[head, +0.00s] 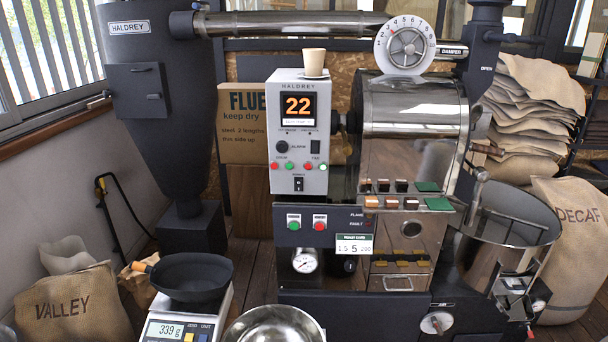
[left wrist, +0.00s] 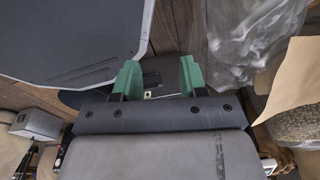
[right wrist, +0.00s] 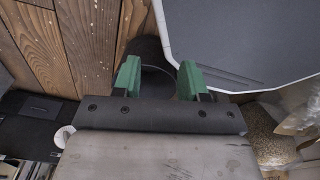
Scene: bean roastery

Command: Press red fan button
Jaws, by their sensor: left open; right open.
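The grey control box (head: 299,130) stands at the middle of the roaster in the head view, its display reading 22. A row of small red and green buttons runs below the display. A larger red button (head: 320,226) sits on the dark lower panel beside a green one (head: 294,225). My left gripper (left wrist: 157,80) and right gripper (right wrist: 158,82) are open and empty in their wrist views, away from the buttons; neither shows in the head view.
A paper cup (head: 314,62) stands on top of the control box. A scale (head: 184,326) with a black pan (head: 193,279) and a metal bowl (head: 274,325) are in front at the lower left. The round cooling bin (head: 508,215) is at right. Sacks line both sides.

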